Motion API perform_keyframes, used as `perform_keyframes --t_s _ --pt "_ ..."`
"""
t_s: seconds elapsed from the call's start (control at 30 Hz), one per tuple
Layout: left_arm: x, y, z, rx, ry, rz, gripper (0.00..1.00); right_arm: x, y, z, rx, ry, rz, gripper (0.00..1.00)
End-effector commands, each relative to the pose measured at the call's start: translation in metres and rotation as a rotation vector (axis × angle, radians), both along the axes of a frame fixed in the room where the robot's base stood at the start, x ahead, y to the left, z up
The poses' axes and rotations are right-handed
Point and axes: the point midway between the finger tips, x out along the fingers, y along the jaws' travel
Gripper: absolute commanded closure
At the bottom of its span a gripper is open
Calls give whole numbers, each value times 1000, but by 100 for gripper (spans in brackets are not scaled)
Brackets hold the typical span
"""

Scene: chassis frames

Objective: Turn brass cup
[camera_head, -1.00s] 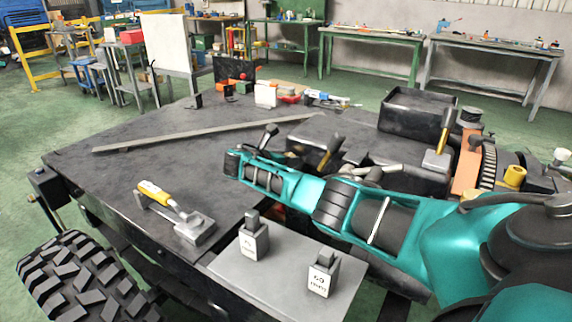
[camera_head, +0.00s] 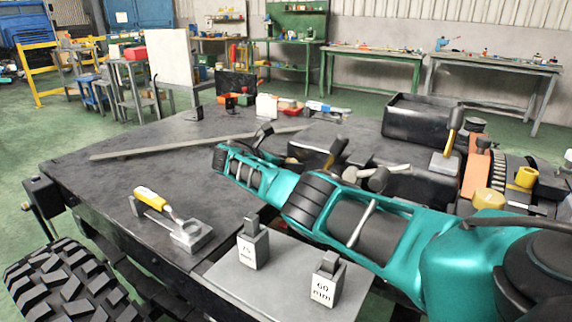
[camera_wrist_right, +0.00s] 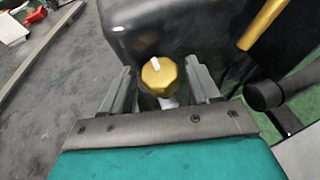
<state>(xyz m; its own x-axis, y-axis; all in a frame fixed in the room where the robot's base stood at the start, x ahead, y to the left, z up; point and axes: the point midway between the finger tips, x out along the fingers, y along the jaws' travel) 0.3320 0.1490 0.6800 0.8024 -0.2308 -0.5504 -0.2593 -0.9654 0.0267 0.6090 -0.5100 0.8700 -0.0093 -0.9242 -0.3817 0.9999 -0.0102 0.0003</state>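A gold faceted cap (camera_wrist_right: 159,75) with a white mark on top, which looks like the brass cup, stands in front of a black box in the right wrist view. My right gripper (camera_wrist_right: 162,88) has one grey finger on each side of it, with gaps visible between the fingers and the cap. The gripper is open; contact is not visible. In the head view my teal right arm reaches in from the right over the dark deck, and I cannot make out this cap there. My left gripper is not in view.
A gold-handled lever (camera_wrist_right: 262,25) rises right of the cap. The dark deck (camera_head: 110,185) carries a long flat bar (camera_head: 190,143) and a yellow-handled tool (camera_head: 160,203). Marked blocks (camera_head: 253,250) stand on a grey plate. A black bin (camera_head: 420,120) and another gold cup (camera_head: 525,177) are at right.

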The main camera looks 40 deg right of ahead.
Motion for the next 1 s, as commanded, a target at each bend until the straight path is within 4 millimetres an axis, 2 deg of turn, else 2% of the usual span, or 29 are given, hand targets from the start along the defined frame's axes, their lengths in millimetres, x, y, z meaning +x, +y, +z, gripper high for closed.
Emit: perform_keyframes --t_s 0.07,0.3,0.43,0.67,0.83,1.0 --pt "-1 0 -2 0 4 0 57 0 0 0 0 0 0 31" --pt "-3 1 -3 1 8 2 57 0 1 0 1 1 1 31" --pt "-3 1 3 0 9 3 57 1 10 5 1 -1 4 31" --pt "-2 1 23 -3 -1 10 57 1 53 25 3 -1 5 31" --pt "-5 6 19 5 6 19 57 2 87 37 2 -1 5 31" --pt "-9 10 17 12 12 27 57 1 110 46 2 0 2 31"
